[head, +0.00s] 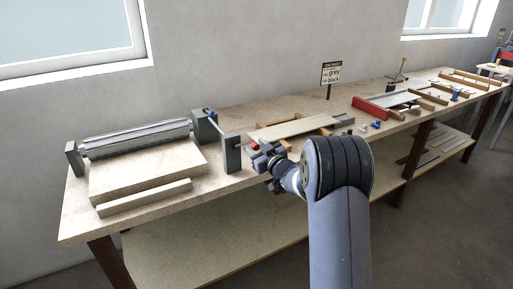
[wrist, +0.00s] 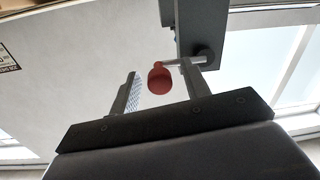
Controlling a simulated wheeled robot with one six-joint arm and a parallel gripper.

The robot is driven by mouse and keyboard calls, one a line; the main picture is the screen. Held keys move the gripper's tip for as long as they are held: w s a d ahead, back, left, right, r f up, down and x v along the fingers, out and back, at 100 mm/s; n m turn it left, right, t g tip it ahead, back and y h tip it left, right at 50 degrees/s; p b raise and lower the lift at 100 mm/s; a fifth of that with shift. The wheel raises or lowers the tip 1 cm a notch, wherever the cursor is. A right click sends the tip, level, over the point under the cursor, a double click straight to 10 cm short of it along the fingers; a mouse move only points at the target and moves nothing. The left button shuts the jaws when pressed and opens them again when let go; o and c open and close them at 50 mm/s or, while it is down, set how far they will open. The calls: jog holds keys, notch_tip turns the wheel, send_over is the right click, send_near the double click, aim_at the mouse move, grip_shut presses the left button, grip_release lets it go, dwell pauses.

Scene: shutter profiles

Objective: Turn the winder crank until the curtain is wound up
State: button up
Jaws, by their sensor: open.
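The winder stands at the left end of the bench, with a grey slatted roll (head: 135,139) between grey end brackets. A beige panel (head: 148,172) and a pale bar (head: 145,197) lie in front of it; I cannot tell which part is curtain. A grey upright plate (head: 231,153) stands right of the roll. In the head view my gripper (head: 262,158) is beside the plate.
Right of the winder, a board on wooden blocks (head: 292,127) lies on the bench. Further right are a red-ended tray (head: 368,108), small blue pieces and a sign (head: 330,73) reading grey and black. A lower shelf (head: 230,228) runs below. The wall is close behind.

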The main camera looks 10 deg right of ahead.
grip_shut()
dwell(0.3)
jog(key=shift+r, duration=0.1)
dwell(0.4)
jog(key=n+b, duration=0.1)
jog(key=r+n+b, duration=0.1)
jog(key=n, duration=0.1)
jog(key=r+n+b, duration=0.1)
jog(key=shift+s+a+n+b, duration=0.1)
jog(key=shift+a+n+b, duration=0.2)
jog(key=shift+b, duration=0.1)
jog(key=shift+s+a+r+n+b, duration=0.1)
jog(key=shift+a+r+n+b, duration=0.2)
jog(key=shift+n, duration=0.35)
jog(key=shift+s+a+r+n+b, duration=0.1)
jog(key=shift+r+n+b, duration=0.25)
jog(key=shift+n, duration=0.35)
jog(key=shift+a+r+n+b, duration=0.15)
jog(key=shift+r+n+b, duration=0.2)
jog(key=shift+n, duration=0.3)
grip_release()
